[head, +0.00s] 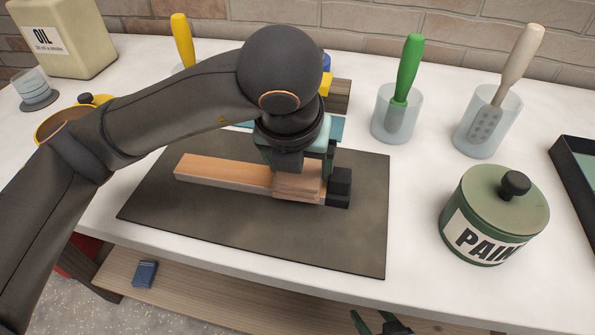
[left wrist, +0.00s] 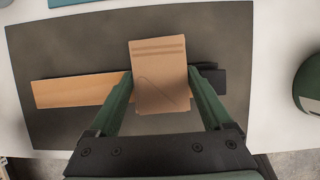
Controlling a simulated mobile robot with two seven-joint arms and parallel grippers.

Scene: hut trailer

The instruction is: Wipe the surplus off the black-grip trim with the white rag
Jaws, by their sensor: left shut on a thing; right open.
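The black-grip trim (head: 222,174) is a long pale wood strip lying on the dark mat (head: 345,245), with a black block-like grip (head: 339,188) at its right end. It also shows in the left wrist view (left wrist: 75,90). My left gripper (head: 298,172) is over the trim's right part, shut on a folded, layered pad (left wrist: 160,90), apparently the rag. The pad looks tan rather than white, with darker bands, and lies across the trim beside the grip; whether it touches is unclear. Surplus is not discernible. My right gripper (head: 380,322) is open and empty at the bottom edge, below the table.
A green PAINT pot (head: 490,225) stands right of the mat. Cups with a green-handled tool (head: 408,70) and a beige-handled tool (head: 520,55) stand behind. An OIL can (head: 65,40) is back left. A dark tray (head: 575,175) is at the right edge.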

